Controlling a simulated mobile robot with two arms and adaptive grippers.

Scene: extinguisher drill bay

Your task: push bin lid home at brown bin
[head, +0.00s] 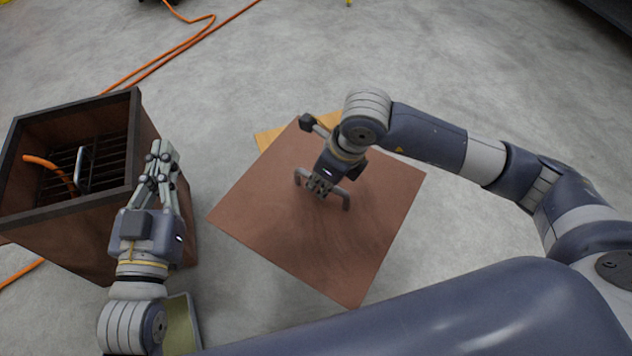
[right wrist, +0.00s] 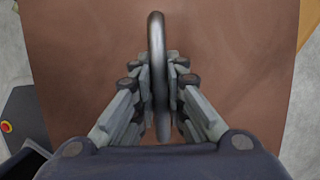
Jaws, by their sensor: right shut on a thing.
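The brown bin (head: 72,226) stands at the left in the head view, its dark-rimmed top open. The lid (head: 270,230), a flat brown square panel, is to the right of the bin and apart from it. My right gripper (head: 320,188) is shut on the lid's grey bar handle (head: 345,200). In the right wrist view the fingers clasp the handle (right wrist: 157,45) from both sides, with the lid (right wrist: 235,70) behind. I cannot tell how high the lid is. My left gripper (head: 162,150) is shut and empty, at the bin's right side.
Inside the bin are dark slats (head: 108,150), a grey metal piece (head: 80,168) and an orange thing (head: 48,168). A yellowish board (head: 266,139) shows behind the lid. An orange cable (head: 165,58) crosses the floor. A greenish container (head: 182,325) is at the bottom.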

